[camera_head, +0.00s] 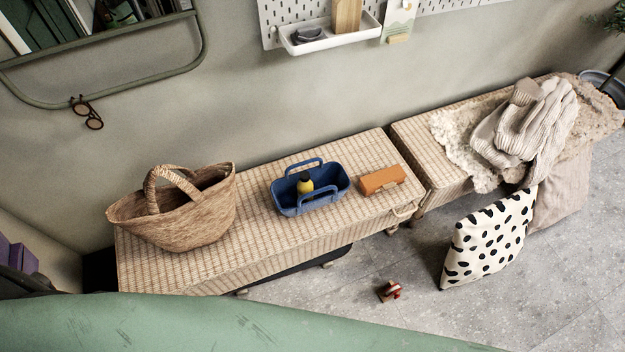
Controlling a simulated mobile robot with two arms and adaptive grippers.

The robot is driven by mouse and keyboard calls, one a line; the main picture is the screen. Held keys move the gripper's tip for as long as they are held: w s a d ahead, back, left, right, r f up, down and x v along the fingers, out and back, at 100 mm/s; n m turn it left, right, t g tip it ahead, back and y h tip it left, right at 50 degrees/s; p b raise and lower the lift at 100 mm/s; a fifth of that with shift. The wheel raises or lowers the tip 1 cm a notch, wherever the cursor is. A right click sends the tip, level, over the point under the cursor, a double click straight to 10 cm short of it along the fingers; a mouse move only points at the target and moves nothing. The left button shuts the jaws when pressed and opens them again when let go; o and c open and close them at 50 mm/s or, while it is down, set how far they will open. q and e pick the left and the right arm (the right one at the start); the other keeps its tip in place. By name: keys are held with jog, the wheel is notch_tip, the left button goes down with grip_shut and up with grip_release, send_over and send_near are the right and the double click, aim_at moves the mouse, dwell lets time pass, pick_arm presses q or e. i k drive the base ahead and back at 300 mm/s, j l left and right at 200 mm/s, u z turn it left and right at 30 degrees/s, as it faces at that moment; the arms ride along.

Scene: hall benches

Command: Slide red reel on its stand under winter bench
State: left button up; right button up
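A small red reel on its stand (390,291) is on the grey stone floor, in front of the gap between two wicker benches and left of a spotted cushion. The right wicker bench (416,153) bears a cream fleece and knitted woollens, which fit the name winter bench. The left wicker bench (265,235) bears a basket, a blue caddy and an orange case. The space under the right bench is largely hidden by cushions. Neither of my grippers is in view.
A black-spotted cushion (490,240) and a beige cushion (562,190) lean before the right bench. A woven basket (190,218), blue caddy (322,197) and orange case (382,180) stand on the left bench. A large green surface (200,325) hides the near floor.

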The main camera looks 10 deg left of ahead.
aim_at(383, 296)
jog(key=k+l+z, duration=0.35)
jog(key=k+l, duration=0.4)
jog(key=k, duration=0.15)
